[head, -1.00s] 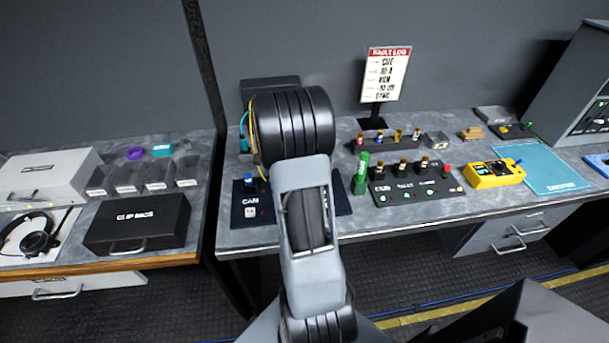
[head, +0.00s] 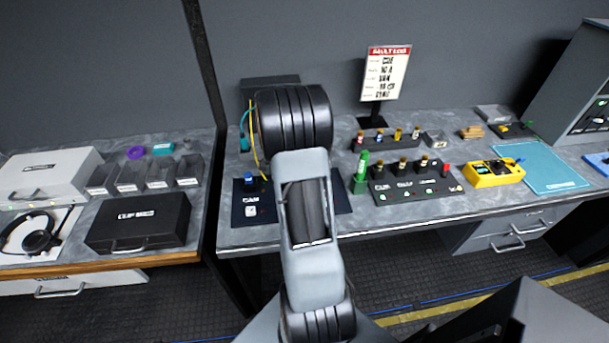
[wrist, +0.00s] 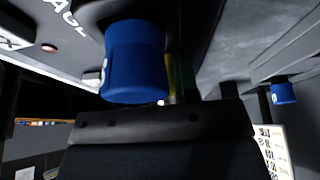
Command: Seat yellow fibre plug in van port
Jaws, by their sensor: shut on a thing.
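In the wrist view, the dark body of my gripper (wrist: 160,130) fills the lower middle. A narrow yellow-green piece (wrist: 178,78), which I take to be the yellow fibre plug, shows just past its edge, mostly hidden; the jaws are shut on it. In the head view, my arm hides the gripper and plug. A yellow cable (head: 252,142) hangs at the arm's left. The dark port panel (head: 243,212) lies on the bench, partly behind the arm. No label reading VAN can be read on it; the port itself is hidden.
A blue plug or cap (head: 250,182) stands on the panel's left; a large blue one (wrist: 135,60) is close to my gripper in the wrist view. A green cylinder (head: 361,172) stands beside a panel of dark connectors (head: 415,190) at right. A fault log sign (head: 386,75) stands behind.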

